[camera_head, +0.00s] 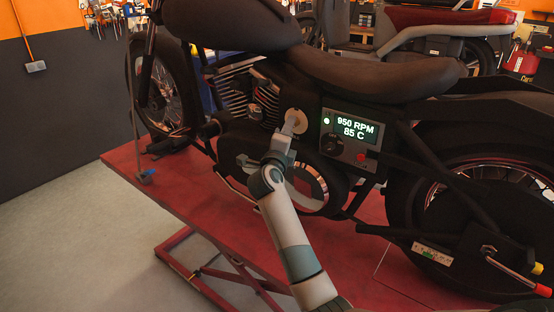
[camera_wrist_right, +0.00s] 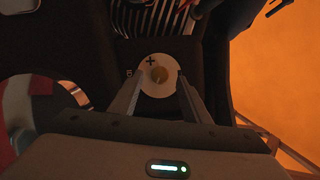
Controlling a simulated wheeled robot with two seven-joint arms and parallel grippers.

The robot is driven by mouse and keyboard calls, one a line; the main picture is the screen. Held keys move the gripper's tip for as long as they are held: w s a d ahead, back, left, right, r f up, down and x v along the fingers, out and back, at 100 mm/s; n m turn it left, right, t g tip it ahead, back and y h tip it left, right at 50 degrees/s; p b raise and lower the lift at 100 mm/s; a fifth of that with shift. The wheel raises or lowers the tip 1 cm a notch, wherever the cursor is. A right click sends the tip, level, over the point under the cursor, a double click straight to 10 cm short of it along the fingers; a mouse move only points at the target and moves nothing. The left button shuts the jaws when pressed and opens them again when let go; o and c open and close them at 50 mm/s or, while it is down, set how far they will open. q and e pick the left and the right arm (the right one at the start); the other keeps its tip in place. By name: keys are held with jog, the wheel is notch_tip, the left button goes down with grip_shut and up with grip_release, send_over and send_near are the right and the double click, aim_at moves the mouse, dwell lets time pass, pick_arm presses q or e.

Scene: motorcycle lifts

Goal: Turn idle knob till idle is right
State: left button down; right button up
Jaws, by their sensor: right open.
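The idle knob (camera_wrist_right: 159,75) is a small brass-coloured knob in the middle of a pale round plate (camera_wrist_right: 150,88) marked with a plus sign. The plate also shows in the head view (camera_head: 296,121) on the motorcycle's engine side. My right gripper (camera_wrist_right: 158,100) is open, with its two fingers on either side of the knob and over the plate. I cannot tell whether the fingers touch it. In the head view the right gripper (camera_head: 289,130) is in front of the plate and hides part of it. The display (camera_head: 357,129) reads 950 RPM and 85 C. My left gripper is not in view.
The dark motorcycle (camera_head: 370,75) stands on a red lift (camera_head: 180,190). The display box has a black dial (camera_head: 332,145) and a red button (camera_head: 361,156). Engine cooling fins (camera_wrist_right: 155,18) lie just beyond the plate. Grey floor (camera_head: 90,240) is clear at left.

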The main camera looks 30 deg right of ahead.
jog(key=b+v, duration=0.5)
jog(key=v, duration=1)
jog(key=shift+a+f, duration=0.1)
